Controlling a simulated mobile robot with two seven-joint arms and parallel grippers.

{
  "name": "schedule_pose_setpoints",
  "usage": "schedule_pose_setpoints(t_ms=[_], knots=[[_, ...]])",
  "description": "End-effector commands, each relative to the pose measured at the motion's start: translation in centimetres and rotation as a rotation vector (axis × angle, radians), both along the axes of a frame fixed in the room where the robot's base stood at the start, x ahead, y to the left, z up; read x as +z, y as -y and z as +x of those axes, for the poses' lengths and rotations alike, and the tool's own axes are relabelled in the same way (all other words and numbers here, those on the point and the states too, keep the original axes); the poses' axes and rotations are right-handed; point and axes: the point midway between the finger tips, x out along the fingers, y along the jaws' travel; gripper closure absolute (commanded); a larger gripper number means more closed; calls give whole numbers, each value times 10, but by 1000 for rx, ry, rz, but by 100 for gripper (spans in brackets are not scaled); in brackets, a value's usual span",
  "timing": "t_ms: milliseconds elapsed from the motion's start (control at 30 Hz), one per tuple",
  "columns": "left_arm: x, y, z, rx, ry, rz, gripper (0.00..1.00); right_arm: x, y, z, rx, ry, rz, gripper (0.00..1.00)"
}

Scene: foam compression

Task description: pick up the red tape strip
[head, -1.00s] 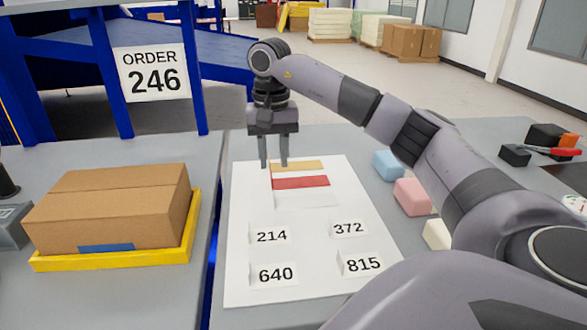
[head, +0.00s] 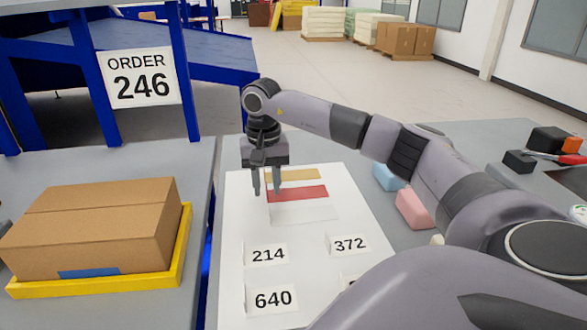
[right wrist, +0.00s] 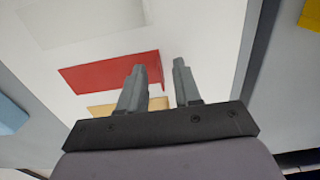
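The red tape strip (head: 298,193) lies flat on a white sheet (head: 233,215), just in front of a tan strip (head: 294,174) and behind a pale strip (head: 305,211). My right gripper (head: 266,193) points down at the red strip's left end, fingers apart and empty. Part of the tan strip (right wrist: 103,110) is hidden behind a finger there. I cannot tell how high the fingertips are above the sheet. My left gripper is not in view.
Number cards, including 214 (head: 268,255), 372 (head: 349,244) and 640 (head: 273,299), stand at the sheet's front. Blue (head: 388,177) and pink (head: 414,208) blocks sit to the right. A cardboard box (head: 90,225) rests in a yellow tray (head: 187,240) on the left table.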

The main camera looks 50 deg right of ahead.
Motion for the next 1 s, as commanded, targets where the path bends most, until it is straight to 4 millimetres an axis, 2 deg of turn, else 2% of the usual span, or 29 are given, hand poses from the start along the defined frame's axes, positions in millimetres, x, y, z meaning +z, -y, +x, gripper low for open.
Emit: schedule_pose_setpoints(t_ms=[233, 333, 767, 1000], knots=[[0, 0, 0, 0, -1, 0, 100, -2, 0, 0, 0, 1, 0, 67], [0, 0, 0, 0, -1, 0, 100, -1, 0, 0, 0, 1, 0, 100], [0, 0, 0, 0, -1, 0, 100, 0, 0, 0, 0, 2, -1, 100], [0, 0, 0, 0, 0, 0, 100, 22, 0, 1, 0, 4, 0, 100]])
